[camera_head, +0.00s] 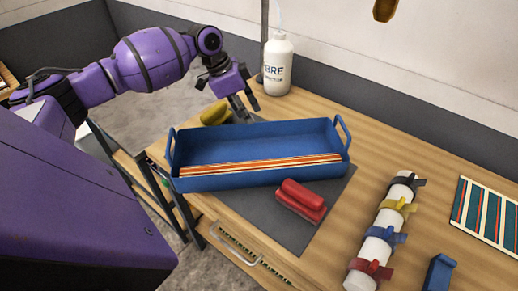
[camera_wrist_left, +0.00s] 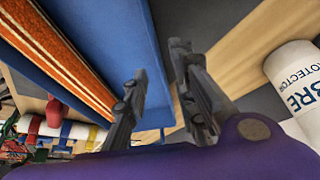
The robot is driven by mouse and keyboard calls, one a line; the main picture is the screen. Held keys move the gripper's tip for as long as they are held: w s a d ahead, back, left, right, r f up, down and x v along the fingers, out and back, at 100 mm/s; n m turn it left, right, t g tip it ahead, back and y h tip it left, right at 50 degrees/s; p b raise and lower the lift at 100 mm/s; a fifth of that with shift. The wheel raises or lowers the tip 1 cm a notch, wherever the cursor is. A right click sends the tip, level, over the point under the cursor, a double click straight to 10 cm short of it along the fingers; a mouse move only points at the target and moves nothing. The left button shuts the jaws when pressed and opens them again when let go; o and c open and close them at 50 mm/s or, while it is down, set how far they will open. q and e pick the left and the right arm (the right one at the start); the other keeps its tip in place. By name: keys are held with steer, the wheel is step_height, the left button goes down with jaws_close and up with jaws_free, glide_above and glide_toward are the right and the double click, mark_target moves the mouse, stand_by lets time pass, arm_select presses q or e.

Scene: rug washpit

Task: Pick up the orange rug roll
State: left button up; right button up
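The orange rug roll (camera_head: 262,165), with orange, white and dark stripes, lies lengthwise inside the blue tray (camera_head: 255,128) along its near wall. In the left wrist view the roll (camera_wrist_left: 68,62) shows at upper left, inside the blue tray wall (camera_wrist_left: 115,40). My left gripper (camera_head: 245,112) is behind the tray's far wall, apart from the roll. The tray hides part of the roll's underside. My right gripper is not in view.
A white bottle (camera_head: 277,65) stands just right of my left gripper. A yellow object (camera_head: 215,113) lies to its left. A red brush (camera_head: 302,200) lies before the tray. A white roll with coloured straps (camera_head: 383,232) and a striped sample (camera_head: 488,215) are right.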

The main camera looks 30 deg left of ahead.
arm_select(q)
glide_above(256, 139)
step_height(256, 139, down, 6)
steer(key=shift+a+f, duration=0.1)
steer(key=shift+f, duration=0.1)
jaws_close()
steer(key=shift+w+r, duration=0.1)
steer(key=shift+r, duration=0.05)
stand_by(0.3)
